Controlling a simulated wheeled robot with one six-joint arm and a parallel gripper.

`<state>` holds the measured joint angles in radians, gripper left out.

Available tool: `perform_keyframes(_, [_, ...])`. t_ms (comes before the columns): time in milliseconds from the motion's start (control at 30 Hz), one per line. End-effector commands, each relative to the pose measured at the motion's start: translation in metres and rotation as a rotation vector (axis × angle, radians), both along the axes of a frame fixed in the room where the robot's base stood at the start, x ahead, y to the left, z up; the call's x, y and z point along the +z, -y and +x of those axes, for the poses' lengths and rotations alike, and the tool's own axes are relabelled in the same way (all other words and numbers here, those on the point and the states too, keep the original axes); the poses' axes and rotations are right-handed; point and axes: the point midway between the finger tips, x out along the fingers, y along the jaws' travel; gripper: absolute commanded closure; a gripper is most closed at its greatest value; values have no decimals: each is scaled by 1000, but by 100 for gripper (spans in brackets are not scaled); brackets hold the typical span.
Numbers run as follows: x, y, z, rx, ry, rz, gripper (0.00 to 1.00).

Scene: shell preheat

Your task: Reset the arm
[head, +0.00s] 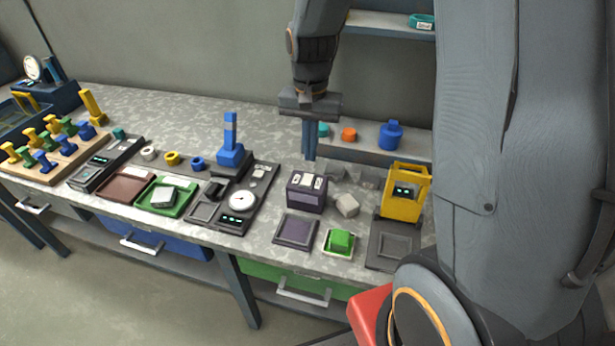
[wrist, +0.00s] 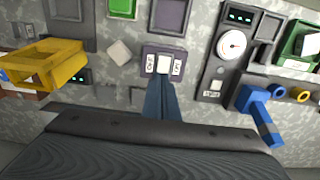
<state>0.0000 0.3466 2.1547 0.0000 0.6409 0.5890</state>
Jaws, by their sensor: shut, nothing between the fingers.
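My gripper (head: 309,138) points down over the workbench (head: 360,268), its narrow blue-grey fingers closed together with nothing between them. In the wrist view the fingers (wrist: 162,98) lie in line with a dark purple box (wrist: 180,54) that has two white labels on top. The same box (head: 306,192) stands on the bench just in front of and below the fingers in the head view. I cannot tell the exact gap, but the fingers look apart from it.
A yellow frame (head: 405,190) stands at the right, with a grey block (head: 347,204) and green block (head: 341,241) nearby. A blue upright tool (head: 230,140) and dial gauge (head: 242,201) are to the left. A low shelf (head: 375,151) with a blue bottle (head: 390,135) stands behind.

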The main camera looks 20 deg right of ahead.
Motion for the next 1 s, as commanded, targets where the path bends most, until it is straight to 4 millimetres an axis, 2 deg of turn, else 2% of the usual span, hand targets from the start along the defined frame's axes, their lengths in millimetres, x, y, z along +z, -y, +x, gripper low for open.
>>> perform_keyframes(233, [0,0,-1,3,1,0,100])
perform_keyframes(333, [2,0,-9,46,13,0,100])
perform_keyframes(700, [0,-1,-103,497,108,-26,100])
perform_keyframes(800, [-2,-1,-116,563,120,-33,100])
perform_keyframes(1000, [-2,-1,-121,591,124,-36,100])
